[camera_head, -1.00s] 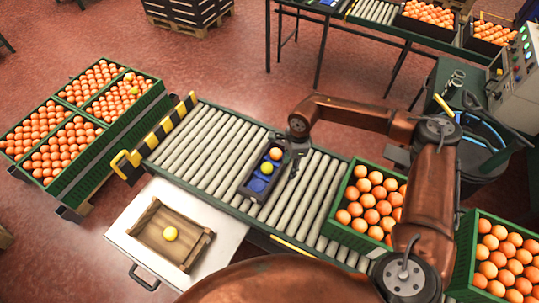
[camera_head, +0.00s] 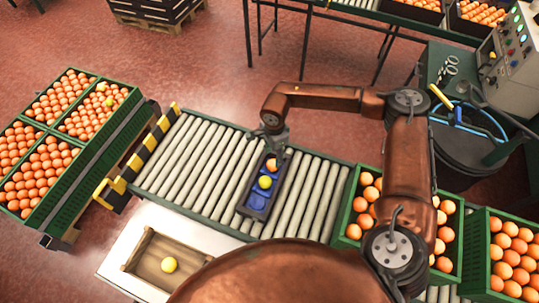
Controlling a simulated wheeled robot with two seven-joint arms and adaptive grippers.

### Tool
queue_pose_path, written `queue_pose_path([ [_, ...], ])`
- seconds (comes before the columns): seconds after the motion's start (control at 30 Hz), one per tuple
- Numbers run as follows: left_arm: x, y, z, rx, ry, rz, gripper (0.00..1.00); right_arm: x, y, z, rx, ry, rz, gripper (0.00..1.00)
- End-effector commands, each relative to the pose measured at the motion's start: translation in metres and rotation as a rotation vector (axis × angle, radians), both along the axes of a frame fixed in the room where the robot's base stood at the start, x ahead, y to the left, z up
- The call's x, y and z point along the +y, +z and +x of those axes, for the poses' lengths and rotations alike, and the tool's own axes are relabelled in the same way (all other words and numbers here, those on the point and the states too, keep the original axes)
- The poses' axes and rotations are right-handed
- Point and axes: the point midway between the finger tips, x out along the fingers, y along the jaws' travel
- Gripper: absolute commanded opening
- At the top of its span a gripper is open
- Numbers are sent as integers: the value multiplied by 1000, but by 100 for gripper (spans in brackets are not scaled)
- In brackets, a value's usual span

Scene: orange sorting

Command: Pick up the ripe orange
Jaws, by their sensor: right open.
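A small dark tray (camera_head: 246,212) with blue compartments lies on the roller conveyor. The ripe orange (camera_head: 271,165) is in its far compartment. A yellow, unripe-looking fruit (camera_head: 265,182) is in the middle one, and the near compartment looks empty. My right gripper (camera_head: 276,150) is open, pointing down at the far end of the tray, just above and behind the orange. It partly hides the orange's far side; I cannot tell whether the fingers touch it. My left gripper is not in view.
The conveyor (camera_head: 190,165) has bare rollers on both sides of the tray. A wooden box (camera_head: 135,262) with a yellow fruit (camera_head: 169,264) stands on a white surface at the near left. Green crates of oranges (camera_head: 474,268) stand at the right and far left (camera_head: 84,180).

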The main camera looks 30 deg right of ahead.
Motion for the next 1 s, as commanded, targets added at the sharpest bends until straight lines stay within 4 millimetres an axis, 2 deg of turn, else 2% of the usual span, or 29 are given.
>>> queue_pose_path([
  [0.17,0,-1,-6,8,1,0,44,-3,-5,-2,2,-7,0,44],
  [0.5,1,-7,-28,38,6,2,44,-11,-36,-6,3,-20,0,44],
  [0.8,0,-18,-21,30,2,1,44,-11,-77,-7,2,-17,0,44],
  [1.0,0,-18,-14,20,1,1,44,-10,-78,-6,-1,-16,1,44],
])
